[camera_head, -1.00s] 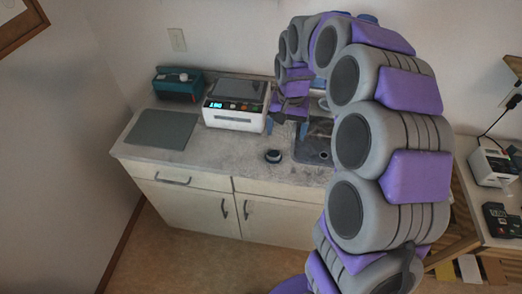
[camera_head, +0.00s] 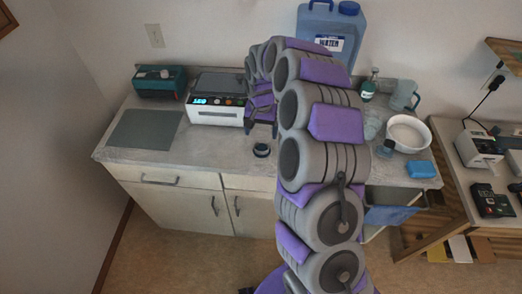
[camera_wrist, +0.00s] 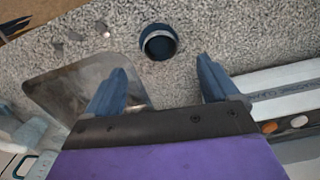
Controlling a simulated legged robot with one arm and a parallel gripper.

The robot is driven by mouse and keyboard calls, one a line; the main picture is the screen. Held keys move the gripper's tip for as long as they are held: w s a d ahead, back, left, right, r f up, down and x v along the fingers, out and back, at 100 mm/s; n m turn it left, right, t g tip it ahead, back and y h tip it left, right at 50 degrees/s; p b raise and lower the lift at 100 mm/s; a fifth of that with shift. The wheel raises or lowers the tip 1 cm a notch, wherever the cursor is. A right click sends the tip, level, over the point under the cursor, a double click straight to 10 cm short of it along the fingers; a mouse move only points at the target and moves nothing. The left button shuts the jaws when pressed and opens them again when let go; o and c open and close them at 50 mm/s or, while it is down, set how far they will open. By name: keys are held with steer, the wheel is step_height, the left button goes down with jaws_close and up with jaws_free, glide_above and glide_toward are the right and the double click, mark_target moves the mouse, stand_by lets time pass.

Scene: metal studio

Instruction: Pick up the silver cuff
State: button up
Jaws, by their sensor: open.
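The silver cuff (camera_head: 261,150) appears as a small round piece with a pale metallic rim and a dark blue-black middle, lying on the grey counter. In the wrist view the cuff (camera_wrist: 159,42) is beyond the fingertips, roughly centred between them. Whether the dark middle is a separate piece inside the rim cannot be told. My gripper (camera_head: 261,128) is open and empty, behind the cuff in the head view. In the wrist view my gripper (camera_wrist: 162,72) shows two blue fingers spread apart, not touching the cuff.
A white device with a lit display (camera_head: 216,112) stands close left of my gripper. A grey mat (camera_head: 145,129) and a teal device (camera_head: 160,82) are farther left. A water jug (camera_head: 330,35), white bowl (camera_head: 408,132) and blue block (camera_head: 420,169) are right. My arm hides part of the counter.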

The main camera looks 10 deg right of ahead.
mark_target(261, 149)
step_height(261, 149, down, 9)
steer(key=shift+r+b, duration=0.2)
steer(key=shift+b, duration=0.7)
steer(key=c, duration=1.2)
steer(key=shift+r, duration=0.1)
